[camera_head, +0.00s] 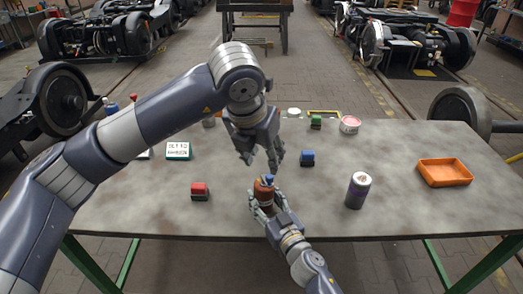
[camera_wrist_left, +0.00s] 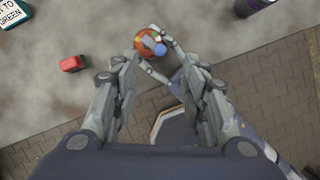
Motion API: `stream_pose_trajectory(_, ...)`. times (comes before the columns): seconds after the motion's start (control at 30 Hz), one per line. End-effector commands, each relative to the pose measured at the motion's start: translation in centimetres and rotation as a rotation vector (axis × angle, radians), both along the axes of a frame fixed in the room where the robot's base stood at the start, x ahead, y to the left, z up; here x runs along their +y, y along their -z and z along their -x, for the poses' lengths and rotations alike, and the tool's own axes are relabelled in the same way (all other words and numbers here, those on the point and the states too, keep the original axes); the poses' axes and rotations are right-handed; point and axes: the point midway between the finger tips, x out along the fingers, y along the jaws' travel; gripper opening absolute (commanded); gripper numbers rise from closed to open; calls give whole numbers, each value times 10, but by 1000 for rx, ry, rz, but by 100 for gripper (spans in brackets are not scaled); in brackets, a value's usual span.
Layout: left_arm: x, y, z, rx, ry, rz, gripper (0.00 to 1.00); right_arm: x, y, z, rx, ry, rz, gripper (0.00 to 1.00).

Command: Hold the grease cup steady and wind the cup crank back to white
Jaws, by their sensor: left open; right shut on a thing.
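The grease cup (camera_head: 263,194) is a brown-red cup with a blue crank knob (camera_head: 270,178) on top, standing near the front edge of the table. My right gripper (camera_head: 268,204) is shut on the cup from the front. My left gripper (camera_head: 260,160) is open and empty, pointing down just above the cup, apart from the crank. In the left wrist view the cup (camera_wrist_left: 147,42) shows from above, with coloured marks around its top and the blue knob (camera_wrist_left: 159,49) at its lower right.
On the table (camera_head: 420,218) are a red block (camera_head: 200,191), a blue block (camera_head: 307,158), a green block (camera_head: 316,122), a dark can (camera_head: 357,190), a round red-and-white tin (camera_head: 349,125), an orange tray (camera_head: 444,172) and a lettered sign (camera_head: 178,150). The table right of the cup is mostly clear.

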Motion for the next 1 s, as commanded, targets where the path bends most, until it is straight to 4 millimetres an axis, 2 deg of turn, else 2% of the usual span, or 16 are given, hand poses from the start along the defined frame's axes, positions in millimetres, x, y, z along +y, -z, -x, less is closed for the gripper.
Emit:
stream_pose_trajectory(0.03,-1,11,-2,6,-2,-2,40,0,1,0,2,0,0,19)
stream_pose_trajectory(0.3,-10,58,-21,5,-4,-1,40,0,1,0,2,0,0,19)
stream_pose_trajectory(0.5,-14,83,-31,3,-3,0,40,0,1,0,2,0,1,19)
stream_pose_trajectory(0.7,-16,93,-35,1,-2,0,40,0,1,0,2,1,1,19)
stream_pose_trajectory(0.97,-16,94,-35,1,-2,-1,40,0,1,0,2,1,1,19)
stream_pose_trajectory(1.0,-16,94,-35,1,-2,-1,31,0,1,0,2,1,1,19)
